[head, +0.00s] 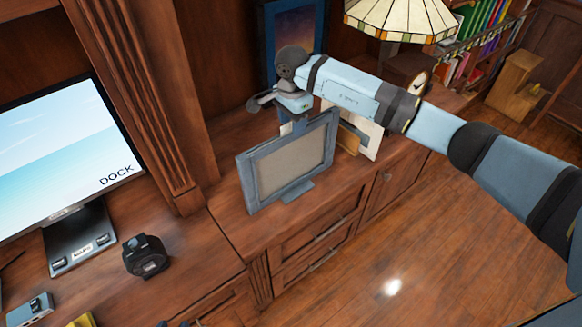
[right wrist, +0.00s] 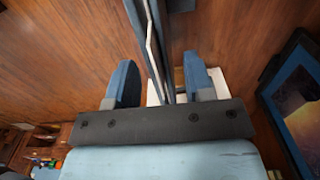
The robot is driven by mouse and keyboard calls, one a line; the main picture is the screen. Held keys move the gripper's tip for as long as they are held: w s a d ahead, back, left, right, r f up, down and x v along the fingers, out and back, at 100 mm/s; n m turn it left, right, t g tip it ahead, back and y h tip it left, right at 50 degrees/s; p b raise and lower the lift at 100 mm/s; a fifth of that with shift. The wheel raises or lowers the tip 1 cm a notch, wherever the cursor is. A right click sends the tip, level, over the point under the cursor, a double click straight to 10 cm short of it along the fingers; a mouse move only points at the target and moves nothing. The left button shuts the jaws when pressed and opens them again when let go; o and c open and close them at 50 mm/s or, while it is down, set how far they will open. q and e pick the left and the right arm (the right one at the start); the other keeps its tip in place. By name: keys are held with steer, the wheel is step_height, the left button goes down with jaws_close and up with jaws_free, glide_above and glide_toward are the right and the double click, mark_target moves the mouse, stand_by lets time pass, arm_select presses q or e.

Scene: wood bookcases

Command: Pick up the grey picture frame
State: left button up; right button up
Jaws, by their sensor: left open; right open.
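The grey picture frame (head: 290,160) stands upright on its foot on the wooden cabinet top in the head view, with a blank beige panel. My right gripper (head: 289,127) is at its top edge, pointing down. In the right wrist view the frame (right wrist: 153,40) runs edge-on between the two blue fingers of my right gripper (right wrist: 160,80). The fingers are apart, with a gap on each side of the frame. Only small blue tips of what looks like my left gripper (head: 175,323) show at the bottom edge of the head view, apart and far from the frame.
A white-and-wood frame (head: 369,137) stands close behind the grey one. A blue-framed picture (head: 293,35), a stained-glass lamp (head: 400,18) and a clock (head: 419,82) are further back. A monitor (head: 65,150) and a black camera (head: 146,257) stand at the left.

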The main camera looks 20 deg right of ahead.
steer(key=f, duration=0.1)
steer(key=f+b, duration=0.1)
steer(key=f, duration=0.1)
steer(key=shift+a+f, duration=0.2)
steer(key=shift+f, duration=0.05)
jaws_close()
stand_by(1.0)
steer(key=shift+r, duration=0.15)
